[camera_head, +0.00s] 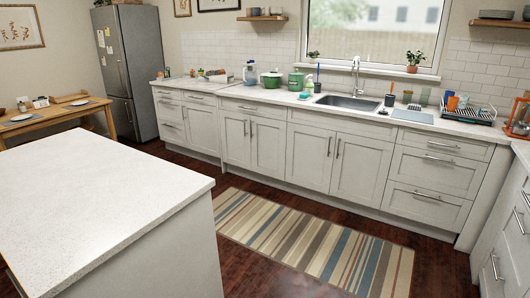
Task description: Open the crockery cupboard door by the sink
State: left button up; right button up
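The sink (345,102) is set in the white counter along the back wall, under the window. Below it is a pair of white cupboard doors, a left one (309,157) and a right one (360,170), with upright handles near their shared edge. Another pair of doors, left (236,139) and right (268,147), is further left. All these doors look shut. I cannot tell which one is the crockery cupboard, as no contents show. Neither of my grippers is in view.
A white-topped island (95,205) fills the near left. A striped rug (310,240) lies on the dark floor before the cupboards, with free room there. Drawers (432,175) are right of the sink doors. A dish rack (468,114) and green pots (272,80) stand on the counter.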

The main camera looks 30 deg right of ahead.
aim_at(268, 136)
jog(key=i+l+z, duration=0.3)
jog(key=i+z, duration=0.35)
jog(key=i+l+z, duration=0.4)
jog(key=i, duration=0.15)
jog(key=i+z, duration=0.45)
jog(key=i+j+z, duration=0.1)
jog(key=i+z, duration=0.3)
jog(key=i, duration=0.25)
jog(key=i+j+u, duration=0.1)
jog(key=i+u, duration=0.35)
jog(key=i+l+u, duration=0.15)
jog(key=i+u, duration=0.35)
jog(key=i+l+u, duration=0.3)
jog(key=i+u, duration=0.15)
jog(key=i, duration=0.1)
